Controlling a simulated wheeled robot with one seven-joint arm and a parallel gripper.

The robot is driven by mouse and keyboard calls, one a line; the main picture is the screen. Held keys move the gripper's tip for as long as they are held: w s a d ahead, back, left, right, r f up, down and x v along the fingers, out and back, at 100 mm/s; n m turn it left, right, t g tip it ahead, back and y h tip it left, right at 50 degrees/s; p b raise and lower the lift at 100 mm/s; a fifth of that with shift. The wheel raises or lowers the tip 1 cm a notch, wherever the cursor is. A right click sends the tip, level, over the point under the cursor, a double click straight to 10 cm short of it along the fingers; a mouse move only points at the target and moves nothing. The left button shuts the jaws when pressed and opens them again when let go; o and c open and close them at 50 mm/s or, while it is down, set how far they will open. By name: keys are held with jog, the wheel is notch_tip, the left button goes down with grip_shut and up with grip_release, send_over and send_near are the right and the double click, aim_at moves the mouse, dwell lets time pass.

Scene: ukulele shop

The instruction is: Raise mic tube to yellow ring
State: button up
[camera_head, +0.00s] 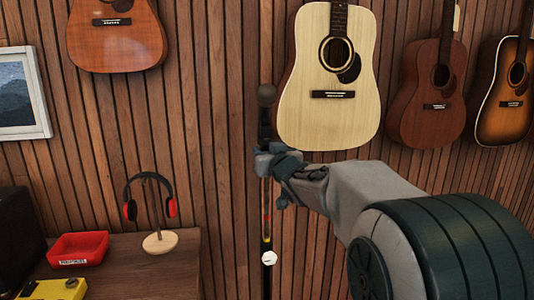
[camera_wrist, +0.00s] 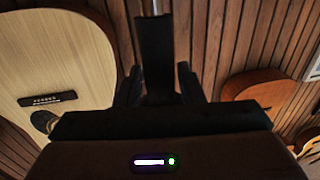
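The mic stand is a thin dark upright pole in front of the slatted wall, with a round dark microphone (camera_head: 267,91) on top. My gripper (camera_head: 270,165) is at the upper black mic tube (camera_head: 265,128), below the microphone. In the wrist view the black tube (camera_wrist: 155,50) stands between my two dark fingers (camera_wrist: 160,88), which sit close on both sides and appear shut on it. Below my gripper the pole has a narrow stretch with yellowish and red marks (camera_head: 267,222); a distinct yellow ring is hard to make out. A white knob (camera_head: 269,257) is lower down.
A pale guitar (camera_head: 318,115) hangs just behind and right of the microphone; more guitars (camera_head: 430,100) hang further right. A wooden table (camera_head: 150,275) at lower left carries headphones on a stand (camera_head: 158,240), a red tray (camera_head: 78,247) and a yellow box (camera_head: 55,289).

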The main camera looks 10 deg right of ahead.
jog(key=shift+o, duration=0.5)
jog(key=s+d, duration=0.2)
jog(key=s, duration=1.1)
jog(key=shift+s, duration=0.35)
jog(key=shift+d, duration=0.1)
jog(key=s+d+f+m+g+h+p, duration=0.2)
jog(key=s+f+m+g+h+p, duration=0.15)
jog(key=s+f+g, duration=0.6)
jog(key=s+a+f+g+p, duration=0.1)
jog(key=s+a+f+g, duration=0.1)
jog(key=s+f, duration=0.2)
jog(key=s+a+f+n+g+p, duration=0.1)
jog(key=s+a+f+g, duration=0.1)
jog(key=s+f, duration=0.3)
jog(key=s+g, duration=0.1)
jog(key=s, duration=0.3)
jog(key=shift+s+y, duration=0.2)
jog(key=shift+y, duration=0.15)
jog(key=shift+n+g, duration=0.25)
dwell(1.0)
